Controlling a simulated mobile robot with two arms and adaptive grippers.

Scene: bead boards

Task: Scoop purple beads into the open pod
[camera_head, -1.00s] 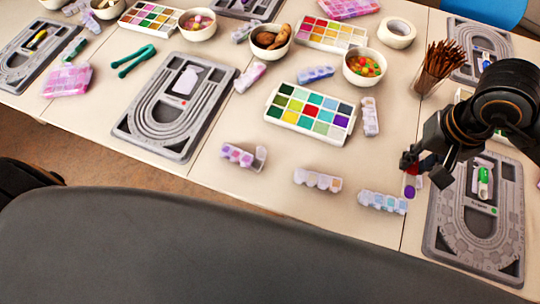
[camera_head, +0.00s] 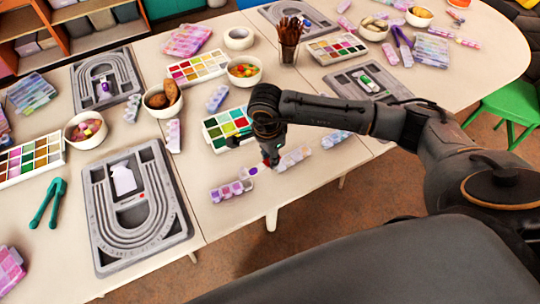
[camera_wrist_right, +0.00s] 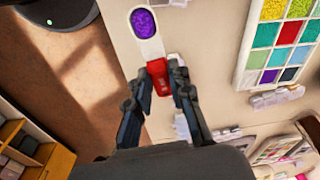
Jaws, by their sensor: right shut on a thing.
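My right gripper (camera_head: 271,158) is shut on the red handle of a small scoop (camera_wrist_right: 158,84). In the right wrist view the scoop's white bowl points away from the fingers and is filled with purple beads (camera_wrist_right: 144,22). In the head view the purple-filled bowl (camera_head: 249,172) is at the upper right end of a pod strip with purple compartments (camera_head: 231,191). The bowl partly covers that end, where the open pod was visible earlier. I cannot tell how high the bowl is above it. My left gripper is not in view.
A multicolour bead palette (camera_head: 210,131) lies behind my right gripper. Other pod strips (camera_head: 293,158) lie close to its right. A grey bead board (camera_head: 102,232) is at the left, with green tongs (camera_head: 48,203) beside it. The table's front edge is close.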

